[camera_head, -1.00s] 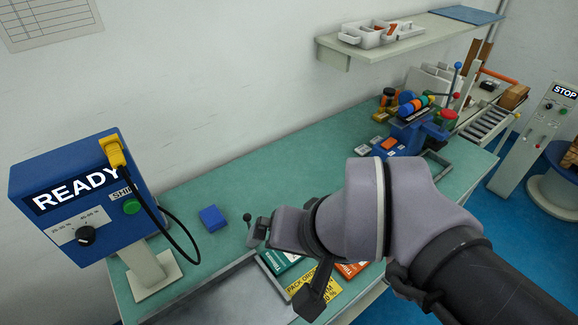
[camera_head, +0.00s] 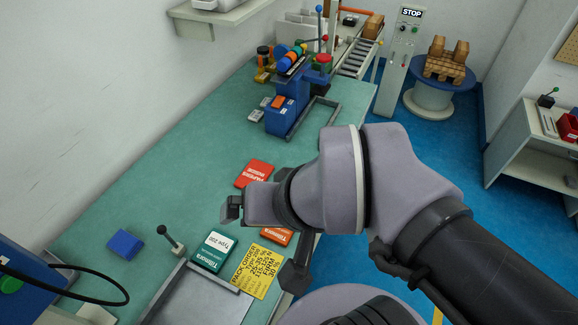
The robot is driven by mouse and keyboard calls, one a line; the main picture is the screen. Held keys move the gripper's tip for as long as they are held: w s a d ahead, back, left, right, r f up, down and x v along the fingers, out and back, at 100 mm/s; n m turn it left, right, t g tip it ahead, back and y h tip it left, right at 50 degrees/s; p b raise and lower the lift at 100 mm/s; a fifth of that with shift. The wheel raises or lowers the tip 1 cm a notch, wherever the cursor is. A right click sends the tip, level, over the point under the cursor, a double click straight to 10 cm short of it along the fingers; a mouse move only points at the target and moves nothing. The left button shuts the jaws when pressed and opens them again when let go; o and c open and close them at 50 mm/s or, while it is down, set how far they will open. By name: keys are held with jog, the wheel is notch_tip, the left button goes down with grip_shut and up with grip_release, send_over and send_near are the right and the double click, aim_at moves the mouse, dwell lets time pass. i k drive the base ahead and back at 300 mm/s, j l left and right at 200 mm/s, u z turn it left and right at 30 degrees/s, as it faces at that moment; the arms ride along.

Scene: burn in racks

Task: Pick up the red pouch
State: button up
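A red pouch (camera_head: 254,174) with white print lies flat on the green bench, just beyond my arm's end. An orange-red packet (camera_head: 276,236) lies nearer, partly hidden behind my wrist. My gripper (camera_head: 230,208) is above the bench, a little nearer and to the left of the red pouch in the picture, apart from it. Its fingers are small and dark, seen from the side, and their opening does not show clearly.
A green-and-white packet (camera_head: 213,251) and a yellow order card (camera_head: 257,270) lie near the front. A lever (camera_head: 170,240) stands beside a grey metal plate. A blue block (camera_head: 125,244) lies left. A blue machine (camera_head: 288,112) stands behind. The bench (camera_head: 185,150) between is clear.

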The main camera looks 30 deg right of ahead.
aim_at(258, 171)
jog(key=z, duration=0.2)
jog(key=i+l+u, duration=0.35)
jog(key=l, duration=0.3)
jog(key=l+u, duration=0.2)
jog(key=l, duration=0.15)
jog(key=i+l+u, duration=0.15)
jog(key=l, duration=0.25)
